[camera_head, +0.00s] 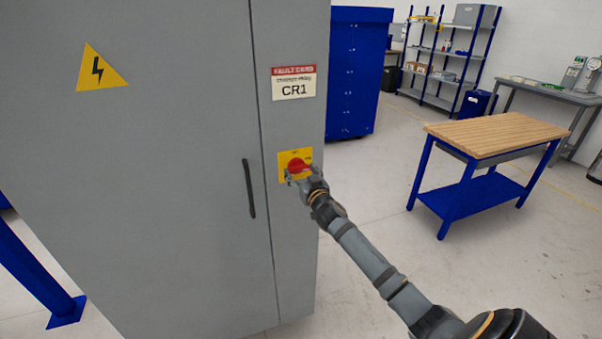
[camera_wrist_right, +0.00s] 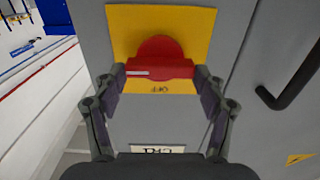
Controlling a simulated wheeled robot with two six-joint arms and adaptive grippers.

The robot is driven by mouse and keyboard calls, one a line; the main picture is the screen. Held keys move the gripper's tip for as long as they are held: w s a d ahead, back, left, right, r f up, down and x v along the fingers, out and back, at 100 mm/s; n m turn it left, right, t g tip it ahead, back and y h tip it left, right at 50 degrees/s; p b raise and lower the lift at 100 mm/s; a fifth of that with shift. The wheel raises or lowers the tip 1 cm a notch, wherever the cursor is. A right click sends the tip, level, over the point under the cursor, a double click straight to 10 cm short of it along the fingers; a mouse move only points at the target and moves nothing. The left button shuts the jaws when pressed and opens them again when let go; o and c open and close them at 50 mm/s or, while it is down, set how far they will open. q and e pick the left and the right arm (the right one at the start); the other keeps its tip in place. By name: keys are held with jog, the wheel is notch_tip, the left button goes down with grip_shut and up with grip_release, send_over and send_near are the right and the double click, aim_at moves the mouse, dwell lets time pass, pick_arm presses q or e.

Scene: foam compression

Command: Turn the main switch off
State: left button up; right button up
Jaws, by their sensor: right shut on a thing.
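The main switch is a red rotary knob (camera_head: 297,165) on a yellow plate (camera_head: 309,154), on the right part of the grey cabinet's front. In the right wrist view the red knob (camera_wrist_right: 158,62) sits on the yellow plate (camera_wrist_right: 198,22), with its bar lying level across the picture and a white mark at the bar's left end. The word OFF shows upside down below the bar. My right gripper (camera_head: 296,174) is at the knob; in the wrist view its fingers (camera_wrist_right: 160,75) are shut on the two ends of the bar. My left gripper is not in view.
The grey cabinet (camera_head: 170,200) fills the left, with a dark door handle (camera_head: 249,188), a warning triangle (camera_head: 100,70) and a fault card (camera_head: 293,83). A wood-topped blue workbench (camera_head: 497,134) stands to the right. Open floor lies between.

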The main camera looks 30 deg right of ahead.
jog(key=n, duration=0.4)
jog(key=shift+a+p, duration=0.1)
jog(key=shift+p, duration=0.3)
jog(key=n+p, duration=0.1)
jog(key=n, duration=0.3)
jog(key=shift+n, duration=0.3)
jog(key=n+p, duration=0.1)
jog(key=n, duration=0.3)
jog(key=shift+a+n+p, duration=0.1)
jog(key=shift+n+p, duration=0.2)
jog(key=shift+p, duration=0.05)
jog(key=shift+f+n+p, duration=0.2)
jog(key=shift+n+p, duration=0.5)
jog(key=shift+n, duration=1.5)
jog(key=o, duration=1.2)
jog(key=shift+c, duration=0.2)
